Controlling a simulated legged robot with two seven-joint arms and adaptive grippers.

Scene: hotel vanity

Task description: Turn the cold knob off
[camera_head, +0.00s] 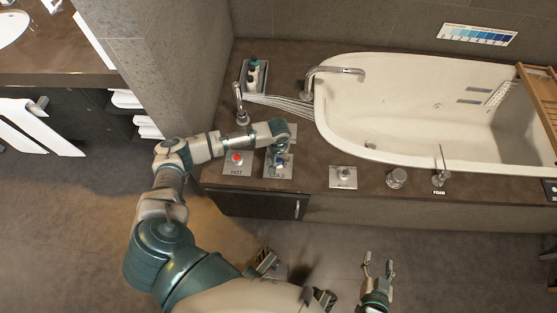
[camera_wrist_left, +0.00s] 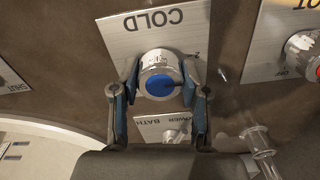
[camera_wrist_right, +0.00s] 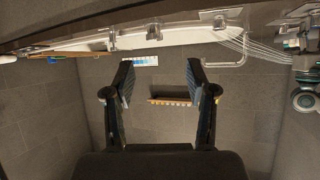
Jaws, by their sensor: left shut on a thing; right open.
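The cold knob (camera_wrist_left: 160,76) is a round metal knob with a blue cap, on a metal plate marked COLD (camera_wrist_left: 150,30). In the head view the COLD plate (camera_head: 278,173) is on the brown counter, with the knob mostly covered by my left gripper (camera_head: 280,158). In the left wrist view the fingers of my left gripper (camera_wrist_left: 160,92) sit on both sides of the knob, shut on it. My right gripper (camera_head: 377,266) is open and empty, low in front of the counter, away from the knob. It also shows in the right wrist view (camera_wrist_right: 160,85).
The hot knob (camera_head: 237,158) with a red cap is just left of the cold one. Another control plate (camera_head: 343,177) and metal knob (camera_head: 396,178) lie to the right. The white bathtub (camera_head: 400,145) and faucet (camera_head: 335,71) are behind. A bottle tray (camera_head: 253,76) stands at the back left.

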